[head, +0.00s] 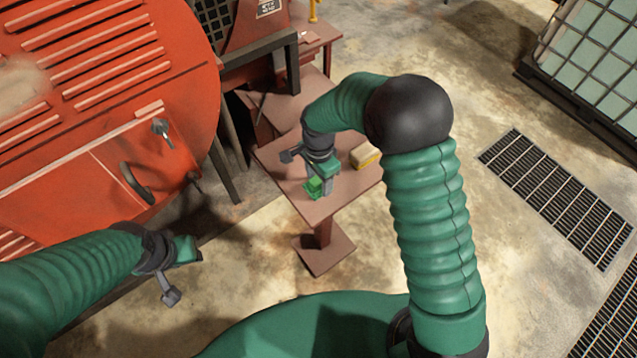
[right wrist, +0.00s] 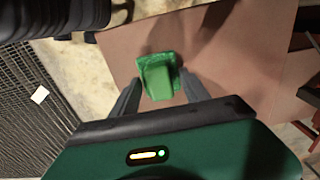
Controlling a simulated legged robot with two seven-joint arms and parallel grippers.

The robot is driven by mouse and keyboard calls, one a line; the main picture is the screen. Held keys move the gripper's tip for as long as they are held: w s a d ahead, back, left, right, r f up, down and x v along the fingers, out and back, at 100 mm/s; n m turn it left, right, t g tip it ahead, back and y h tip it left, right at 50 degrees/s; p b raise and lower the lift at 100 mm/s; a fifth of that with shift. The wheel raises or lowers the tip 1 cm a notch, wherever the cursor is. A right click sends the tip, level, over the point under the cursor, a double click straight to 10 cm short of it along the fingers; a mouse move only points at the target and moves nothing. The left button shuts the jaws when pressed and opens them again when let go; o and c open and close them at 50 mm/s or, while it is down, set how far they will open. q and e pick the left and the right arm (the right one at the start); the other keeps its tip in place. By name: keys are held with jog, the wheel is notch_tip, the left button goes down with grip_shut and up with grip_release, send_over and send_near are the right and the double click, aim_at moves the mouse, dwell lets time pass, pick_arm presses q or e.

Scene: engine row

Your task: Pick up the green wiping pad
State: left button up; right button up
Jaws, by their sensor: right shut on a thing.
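The green wiping pad (head: 313,187) is at the near part of a brown pedestal table (head: 345,195), with a raised green block on top. My right gripper (head: 322,187) reaches down over it and is shut on it. In the right wrist view the pad (right wrist: 158,77) sits between the two grey fingertips of the gripper (right wrist: 160,88). I cannot tell whether the pad touches the tabletop or is slightly above it. My left gripper (head: 192,257) is away from the table at the lower left; its fingers are too unclear to read.
A cream and yellow block (head: 364,156) lies on the table, right of my right gripper. A large red engine housing (head: 110,90) with a handle fills the left. Floor grates (head: 560,195) lie at the right. A gridded panel (head: 595,55) stands at the upper right.

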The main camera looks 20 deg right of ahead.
jog(key=shift+d+r, duration=0.25)
jog(key=shift+d, duration=0.05)
jog(key=shift+d+r, duration=0.1)
jog(key=shift+r, duration=0.2)
notch_tip(320, 180, up, 2)
jog(key=shift+r, duration=0.15)
jog(key=s, duration=0.5)
jog(key=s+d+r, duration=0.1)
jog(key=s, duration=0.4)
jog(key=s+d, duration=0.1)
jog(key=s, duration=0.4)
jog(key=shift+s+d+r+b, duration=0.2)
jog(key=shift+s+r+b, duration=0.05)
jog(key=shift+s+b, duration=0.15)
